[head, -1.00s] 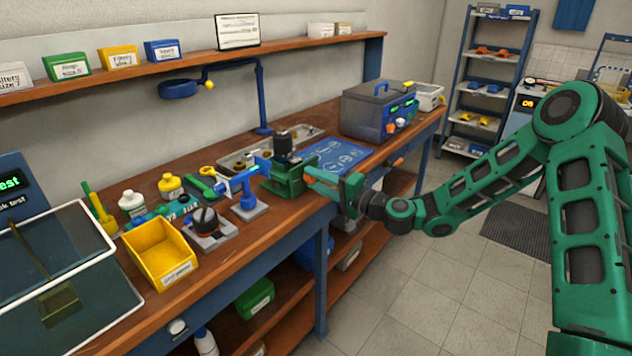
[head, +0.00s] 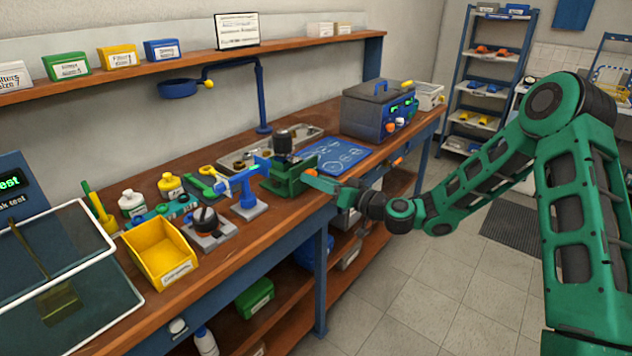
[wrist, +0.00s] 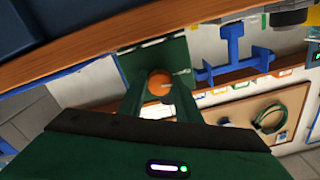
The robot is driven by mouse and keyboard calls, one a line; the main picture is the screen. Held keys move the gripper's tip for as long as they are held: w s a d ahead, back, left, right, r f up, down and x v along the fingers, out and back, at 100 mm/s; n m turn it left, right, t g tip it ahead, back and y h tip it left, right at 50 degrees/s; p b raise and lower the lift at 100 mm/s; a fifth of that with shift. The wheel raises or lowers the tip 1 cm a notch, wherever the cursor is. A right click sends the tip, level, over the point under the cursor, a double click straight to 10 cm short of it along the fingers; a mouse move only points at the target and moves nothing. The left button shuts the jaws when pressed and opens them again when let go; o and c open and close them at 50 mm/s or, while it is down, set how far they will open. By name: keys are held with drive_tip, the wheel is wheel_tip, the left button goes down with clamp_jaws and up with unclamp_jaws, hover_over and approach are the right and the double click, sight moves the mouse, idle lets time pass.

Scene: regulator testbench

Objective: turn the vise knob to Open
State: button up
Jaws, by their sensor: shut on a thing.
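The green vise (head: 288,180) stands at the front edge of the workbench, with a dark cylindrical part (head: 283,143) upright in it. Its round orange knob shows in the wrist view (wrist: 158,83), in front of the green vise body (wrist: 136,62). My gripper (head: 314,181) reaches the front of the vise from the right. In the wrist view, its two green fingers (wrist: 160,92) are shut on the orange knob, one on each side. The knob's marks and the Open label cannot be read. In the head view the fingers mostly hide the knob.
A blue stand (head: 248,192) and a grey block with a black knob (head: 206,221) are left of the vise. A yellow bin (head: 160,250) is farther left. A blue mat (head: 334,156) and a grey box (head: 378,108) are to the right. The floor in front is clear.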

drive_tip(key=shift+d+f+n, duration=0.1)
drive_tip(key=shift+f+n, duration=0.2)
drive_tip(key=shift+n, duration=1.2)
drive_tip(key=o, duration=1)
drive_tip(key=shift+w, duration=0.1)
drive_tip(key=shift+c, duration=0.2)
drive_tip(key=shift+o, duration=0.5)
drive_tip(key=shift+r, duration=0.15)
drive_tip(key=v, duration=1)
drive_tip(key=shift+s+d, duration=0.25)
drive_tip(key=shift+d, duration=0.05)
